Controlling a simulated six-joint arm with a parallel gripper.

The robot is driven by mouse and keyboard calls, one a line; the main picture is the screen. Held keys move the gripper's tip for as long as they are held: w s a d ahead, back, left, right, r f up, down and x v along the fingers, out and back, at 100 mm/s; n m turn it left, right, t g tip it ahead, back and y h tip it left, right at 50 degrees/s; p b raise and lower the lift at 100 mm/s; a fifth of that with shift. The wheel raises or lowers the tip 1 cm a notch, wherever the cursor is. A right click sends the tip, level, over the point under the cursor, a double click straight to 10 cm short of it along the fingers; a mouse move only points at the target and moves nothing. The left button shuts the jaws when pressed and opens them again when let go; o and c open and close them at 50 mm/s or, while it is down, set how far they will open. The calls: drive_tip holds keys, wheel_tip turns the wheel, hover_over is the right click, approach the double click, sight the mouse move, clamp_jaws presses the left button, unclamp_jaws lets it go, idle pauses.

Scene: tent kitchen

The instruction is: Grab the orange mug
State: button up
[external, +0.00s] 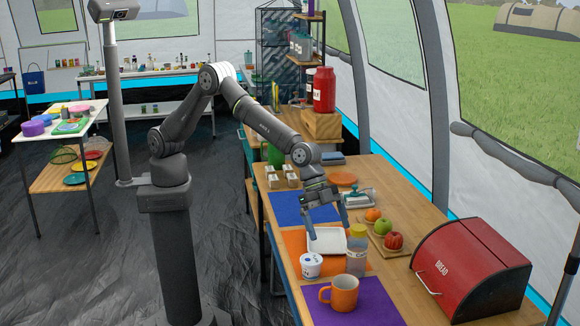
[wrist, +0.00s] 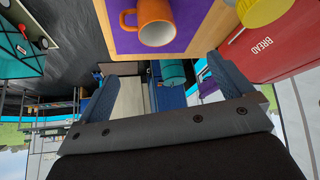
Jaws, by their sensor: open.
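The orange mug (external: 342,294) stands upright on the purple mat (external: 380,306) at the front of the wooden table. Its handle points left in the external view. My gripper (external: 328,230) is open and empty, above the white tray behind the mug, clearly apart from the mug. In the wrist view the mug (wrist: 154,20) shows at the top, beyond the two spread fingers, with its handle to the left and its open end toward the camera.
A jar with a yellow lid (external: 357,249) and a white cup (external: 311,265) stand close behind the mug. The white tray (external: 327,240) lies on an orange mat. A red bread box (external: 472,268) is at the right, and fruit sits on a board (external: 388,241).

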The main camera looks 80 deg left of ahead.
hover_over(344, 282)
drive_tip(key=s, duration=0.2)
wheel_tip(344, 282, down, 10)
drive_tip(key=shift+w+r, duration=0.1)
drive_tip(key=shift+r, duration=0.1)
drive_tip(key=shift+s+x, duration=0.15)
drive_tip(key=shift+x, duration=1.25)
drive_tip(key=shift+s+x, duration=0.1)
drive_tip(key=shift+x, duration=1.3)
drive_tip(key=c, duration=1.1)
